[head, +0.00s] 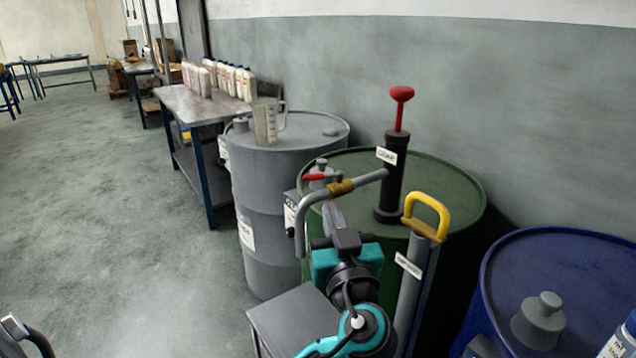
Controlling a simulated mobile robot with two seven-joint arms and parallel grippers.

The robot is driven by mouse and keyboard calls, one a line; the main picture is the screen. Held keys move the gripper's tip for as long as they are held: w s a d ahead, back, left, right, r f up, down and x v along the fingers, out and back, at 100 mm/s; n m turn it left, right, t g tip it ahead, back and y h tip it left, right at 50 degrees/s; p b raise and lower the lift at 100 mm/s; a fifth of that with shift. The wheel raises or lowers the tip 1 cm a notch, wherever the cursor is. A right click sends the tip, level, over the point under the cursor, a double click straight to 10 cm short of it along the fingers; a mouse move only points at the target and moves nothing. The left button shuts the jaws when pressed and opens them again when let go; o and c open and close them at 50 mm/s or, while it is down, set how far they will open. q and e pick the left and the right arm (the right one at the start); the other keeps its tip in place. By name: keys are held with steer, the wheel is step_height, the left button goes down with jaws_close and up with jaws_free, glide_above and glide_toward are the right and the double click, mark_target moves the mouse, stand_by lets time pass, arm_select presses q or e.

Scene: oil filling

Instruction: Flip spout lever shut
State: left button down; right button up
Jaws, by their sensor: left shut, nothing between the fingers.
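The hand pump (391,175) stands upright on the green drum (450,190), with a black body and a red knob on top. Its grey spout pipe (303,222) runs left from the body and bends down. A brass valve (341,187) sits on the pipe. The red spout lever (318,178) reaches left from the valve, about level, above the pipe. My left gripper (331,209) is shut and empty, with its grey fingers just below the valve and pipe. I cannot tell whether they touch. My right gripper is not in view.
A grey drum (285,170) with a clear measuring jug (266,122) on it stands behind left. A blue drum (580,270) is at the right. A grey post with a yellow handle (428,210) rises close right of my arm. White bottles (220,77) line a metal table. The left floor is clear.

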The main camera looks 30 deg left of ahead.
mark_target(321, 176)
arm_select(q)
steer(key=f+p+x, duration=0.2)
steer(key=x, duration=1)
steer(key=shift+w+a+f+p, duration=0.25)
steer(key=shift+a+f+p, duration=0.05)
steer(key=shift+p, duration=0.05)
